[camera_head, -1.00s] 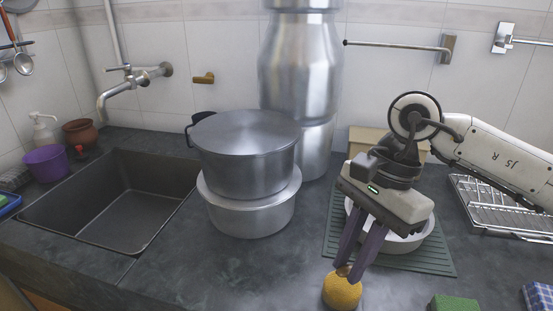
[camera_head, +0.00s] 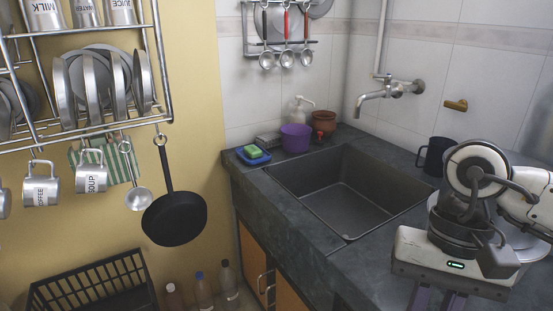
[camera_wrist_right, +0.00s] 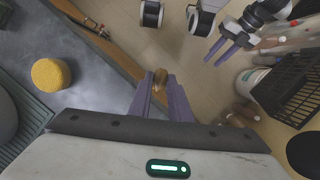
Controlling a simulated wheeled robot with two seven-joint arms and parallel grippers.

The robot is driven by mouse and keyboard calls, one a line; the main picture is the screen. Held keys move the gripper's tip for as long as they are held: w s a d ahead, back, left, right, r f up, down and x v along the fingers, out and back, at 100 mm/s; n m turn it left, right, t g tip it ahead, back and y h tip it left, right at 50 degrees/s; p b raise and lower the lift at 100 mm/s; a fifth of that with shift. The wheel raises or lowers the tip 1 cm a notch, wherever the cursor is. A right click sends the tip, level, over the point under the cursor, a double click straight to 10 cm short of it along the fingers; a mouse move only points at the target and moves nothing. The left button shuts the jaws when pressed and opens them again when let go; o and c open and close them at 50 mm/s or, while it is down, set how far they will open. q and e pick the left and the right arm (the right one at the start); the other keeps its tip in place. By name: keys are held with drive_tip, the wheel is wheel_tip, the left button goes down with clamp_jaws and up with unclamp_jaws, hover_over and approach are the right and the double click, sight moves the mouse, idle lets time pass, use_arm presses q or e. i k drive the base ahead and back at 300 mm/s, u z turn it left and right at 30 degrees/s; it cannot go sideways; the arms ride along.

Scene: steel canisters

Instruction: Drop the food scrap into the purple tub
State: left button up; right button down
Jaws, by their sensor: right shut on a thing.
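The food scrap (camera_wrist_right: 160,76) is a small brown lump between the purple fingertips of my right gripper (camera_wrist_right: 160,83), which is shut on it. In the head view the right gripper's body is at the lower right; its fingertips and the scrap are cut off below the frame. The purple tub (camera_head: 295,138) stands upright on the counter in the far corner behind the sink, well away from the gripper. The inside of the tub cannot be made out. My left gripper (camera_wrist_right: 215,56) shows only in the right wrist view, with its fingers apart and empty.
A dark sink (camera_head: 350,190) lies between my right arm and the tub. A brown pot (camera_head: 324,122), a soap dispenser (camera_head: 299,112) and a sponge dish (camera_head: 252,155) stand close to the tub. A tap (camera_head: 390,90) juts over the sink. A yellow round thing (camera_wrist_right: 50,73) lies on the counter.

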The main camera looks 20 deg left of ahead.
sight(288, 149)
drive_tip(key=u, duration=2.45)
drive_tip(key=k, duration=1)
drive_tip(key=z, duration=0.8)
drive_tip(key=i, duration=1.4)
